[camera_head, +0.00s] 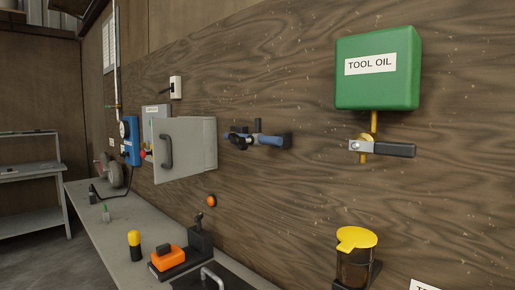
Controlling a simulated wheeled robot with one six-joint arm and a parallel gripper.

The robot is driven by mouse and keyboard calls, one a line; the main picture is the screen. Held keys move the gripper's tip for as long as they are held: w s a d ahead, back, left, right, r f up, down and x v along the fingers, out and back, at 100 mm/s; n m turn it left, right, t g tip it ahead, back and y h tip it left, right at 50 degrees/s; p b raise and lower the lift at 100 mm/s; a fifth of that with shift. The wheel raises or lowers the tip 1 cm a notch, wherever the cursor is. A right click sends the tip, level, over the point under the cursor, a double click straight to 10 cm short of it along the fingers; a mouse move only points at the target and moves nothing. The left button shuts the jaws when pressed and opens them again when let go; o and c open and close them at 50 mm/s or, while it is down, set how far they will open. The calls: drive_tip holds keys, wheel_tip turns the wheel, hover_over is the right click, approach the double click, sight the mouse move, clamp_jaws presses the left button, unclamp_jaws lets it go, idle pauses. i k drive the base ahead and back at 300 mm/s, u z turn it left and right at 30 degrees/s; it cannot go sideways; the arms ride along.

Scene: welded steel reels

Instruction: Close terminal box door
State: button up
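The terminal box door (190,150) is a light grey panel with a dark bar handle (166,151) near its left edge. It appears to stand open, swung out from the wall, with its right edge at the wall side. Part of what seems to be the grey terminal box (157,111), with a small label, shows above and behind the door. The door hides most of the box's inside. My gripper is not in view.
A blue device (131,140) hangs left of the door, and a blue-and-black fitting (258,138) to its right. A green oil tank (378,70) with a lever valve (384,147) is further right.

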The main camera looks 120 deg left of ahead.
sight(178, 143)
drive_tip(key=u, duration=3.4)
drive_tip(key=k, duration=1.15)
drive_tip(key=u, duration=0.65)
drive_tip(key=i, duration=1.45)
drive_tip(key=z, duration=0.45)
